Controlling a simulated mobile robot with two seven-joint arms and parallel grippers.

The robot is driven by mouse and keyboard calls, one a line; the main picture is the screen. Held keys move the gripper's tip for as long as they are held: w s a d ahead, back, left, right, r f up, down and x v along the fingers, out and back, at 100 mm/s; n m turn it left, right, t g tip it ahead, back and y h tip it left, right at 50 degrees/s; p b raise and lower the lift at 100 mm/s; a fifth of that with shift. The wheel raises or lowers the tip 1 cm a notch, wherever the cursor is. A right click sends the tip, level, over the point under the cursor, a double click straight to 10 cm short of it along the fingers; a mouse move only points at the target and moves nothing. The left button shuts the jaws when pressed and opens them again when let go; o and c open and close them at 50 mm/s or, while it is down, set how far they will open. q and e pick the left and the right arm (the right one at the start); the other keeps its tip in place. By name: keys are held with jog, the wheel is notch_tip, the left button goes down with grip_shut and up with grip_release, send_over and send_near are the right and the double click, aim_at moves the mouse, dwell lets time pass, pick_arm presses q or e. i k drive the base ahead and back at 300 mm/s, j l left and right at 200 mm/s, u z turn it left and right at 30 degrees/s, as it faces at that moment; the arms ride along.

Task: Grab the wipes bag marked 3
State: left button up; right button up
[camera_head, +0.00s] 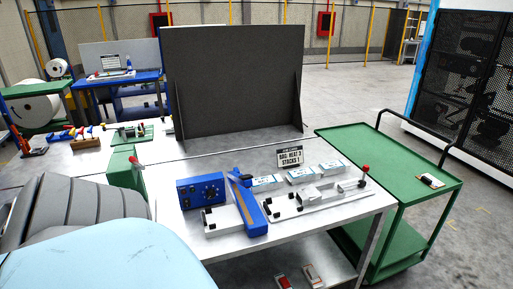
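Three small white and blue packs lie in a row on the metal table (345,208): a left pack (264,182), a middle pack (299,175) and a right pack (331,166). They look like the wipes bags. Their markings are too small to read, so I cannot tell which is marked 3. A small sign (290,157) behind them appears to read "BAG HEAT 3 STACKS 1". Neither of my grippers shows in the head view.
A blue control box (201,190), a blue lever arm (246,205) and a metal fixture with a red-knobbed lever (364,172) share the table. A dark upright panel (235,80) stands behind. A green cart (390,150) is at right. Grey and light blue shapes cover the lower left.

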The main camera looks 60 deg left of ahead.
aim_at(302, 175)
jog(key=j+u, duration=0.1)
jog(key=u, duration=1.45)
jog(key=i+l, duration=0.1)
jog(key=i, duration=0.4)
